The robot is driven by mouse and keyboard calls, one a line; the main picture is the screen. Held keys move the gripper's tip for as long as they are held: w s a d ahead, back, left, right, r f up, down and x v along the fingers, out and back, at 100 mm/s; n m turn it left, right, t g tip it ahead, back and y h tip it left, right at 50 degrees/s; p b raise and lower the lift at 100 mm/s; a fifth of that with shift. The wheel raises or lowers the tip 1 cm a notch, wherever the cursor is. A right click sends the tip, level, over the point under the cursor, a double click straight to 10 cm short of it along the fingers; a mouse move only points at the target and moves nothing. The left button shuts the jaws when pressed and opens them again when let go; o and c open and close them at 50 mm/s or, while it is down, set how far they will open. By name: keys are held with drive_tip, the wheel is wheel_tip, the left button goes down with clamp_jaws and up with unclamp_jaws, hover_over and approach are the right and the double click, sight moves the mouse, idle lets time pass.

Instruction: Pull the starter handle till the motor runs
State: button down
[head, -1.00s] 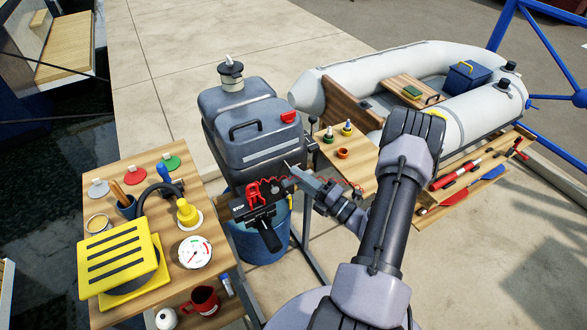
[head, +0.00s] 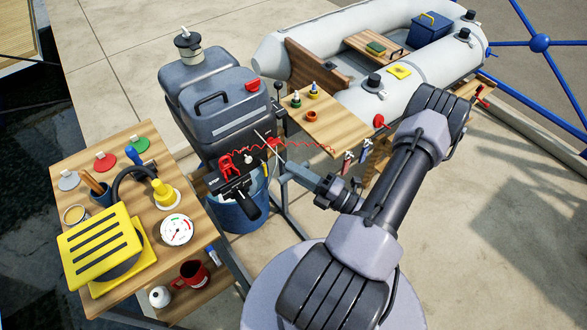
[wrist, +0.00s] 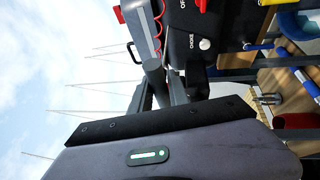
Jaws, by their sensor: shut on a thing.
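The grey outboard motor (head: 225,118) stands upright on its stand, left of my arm. My gripper (head: 279,163) is at the motor's front, shut on the starter handle, which the fingers mostly hide in the head view. A thin pale line, seemingly the starter cord (head: 264,141), runs between the motor front and my gripper. In the wrist view my gripper (wrist: 165,88) is closed around a dark grey bar, the starter handle (wrist: 153,68), close to the motor's black front panel (wrist: 188,28). A white choke knob (wrist: 205,44) sits on that panel. Whether the motor runs cannot be told.
A red coiled cord (head: 300,145) crosses near my gripper. The black tiller (head: 245,203) sticks out above a blue bucket (head: 232,218). A wooden table (head: 130,205) with tools is at left. A small shelf (head: 325,122) and a grey dinghy (head: 400,60) lie behind. Pavement at right is clear.

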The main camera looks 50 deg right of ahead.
drive_tip(key=c, duration=1.5)
unclamp_jaws()
drive_tip(key=shift+c, duration=0.2)
drive_tip(key=p+v, duration=0.2)
drive_tip(key=v, duration=1.5)
drive_tip(key=shift+s+p, duration=0.25)
drive_tip(key=shift+p, duration=0.05)
